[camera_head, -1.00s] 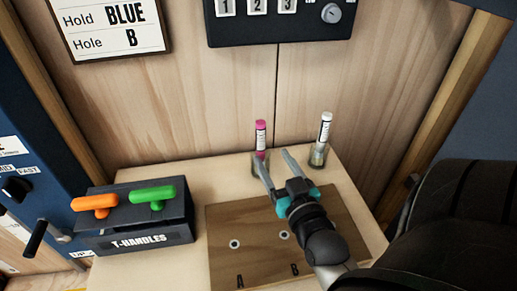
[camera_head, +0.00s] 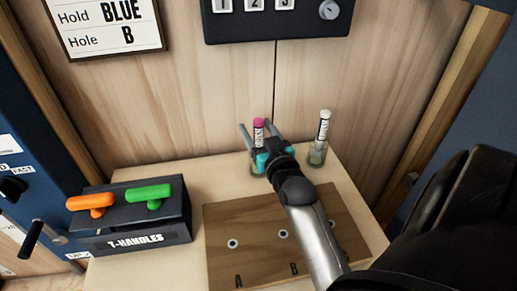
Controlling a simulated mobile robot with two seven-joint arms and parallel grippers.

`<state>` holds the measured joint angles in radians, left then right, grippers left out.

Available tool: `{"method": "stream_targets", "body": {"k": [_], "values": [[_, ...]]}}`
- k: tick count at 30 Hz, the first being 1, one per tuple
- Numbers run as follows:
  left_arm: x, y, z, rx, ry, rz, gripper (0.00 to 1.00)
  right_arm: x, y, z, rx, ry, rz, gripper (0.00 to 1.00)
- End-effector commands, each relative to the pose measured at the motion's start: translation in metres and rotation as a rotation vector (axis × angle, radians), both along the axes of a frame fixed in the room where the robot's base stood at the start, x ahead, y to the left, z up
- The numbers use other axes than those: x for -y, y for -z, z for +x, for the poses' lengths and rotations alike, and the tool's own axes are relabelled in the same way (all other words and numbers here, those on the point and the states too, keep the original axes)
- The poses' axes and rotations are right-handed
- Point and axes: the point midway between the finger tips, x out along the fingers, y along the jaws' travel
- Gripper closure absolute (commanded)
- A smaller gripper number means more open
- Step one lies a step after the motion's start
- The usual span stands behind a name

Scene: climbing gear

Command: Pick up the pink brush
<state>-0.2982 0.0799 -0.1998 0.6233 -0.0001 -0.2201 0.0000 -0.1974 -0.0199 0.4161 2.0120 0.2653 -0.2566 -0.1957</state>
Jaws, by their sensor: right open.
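The pink brush (camera_head: 258,125) stands upright in a small glass jar (camera_head: 255,168) at the back of the table. It has a pink cap and a white label, and its lower part is hidden behind my gripper. My right gripper (camera_head: 259,132) is open, with one finger on each side of the brush's upper part. I cannot tell whether the fingers touch it. My left gripper is not in view.
A white brush (camera_head: 324,125) stands in another jar (camera_head: 318,154) just to the right. A wooden board (camera_head: 225,215) with holes lies in front. A dark T-handles box (camera_head: 140,238) holds an orange handle (camera_head: 90,203) and a green handle (camera_head: 148,194). A wooden wall rises close behind.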

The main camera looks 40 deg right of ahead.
Motion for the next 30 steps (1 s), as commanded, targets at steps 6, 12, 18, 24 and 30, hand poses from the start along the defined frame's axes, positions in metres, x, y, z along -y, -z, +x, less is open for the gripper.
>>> {"method": "stream_targets", "body": {"k": [6,12,18,24,30], "values": [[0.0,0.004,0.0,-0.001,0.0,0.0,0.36,0.01,0.0,0.022,0.001,0.001,0.001,0.33],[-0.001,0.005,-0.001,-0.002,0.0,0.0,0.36,0.011,0.0,0.026,-0.001,0.001,0.0,0.33],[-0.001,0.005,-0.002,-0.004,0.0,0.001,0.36,0.011,0.0,0.025,-0.001,0.001,0.0,0.41],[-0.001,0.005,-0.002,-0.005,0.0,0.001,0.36,0.011,0.0,0.025,-0.001,0.001,0.0,0.64],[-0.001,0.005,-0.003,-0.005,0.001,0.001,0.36,0.011,0.0,0.025,-0.001,0.001,0.0,0.86]]}}
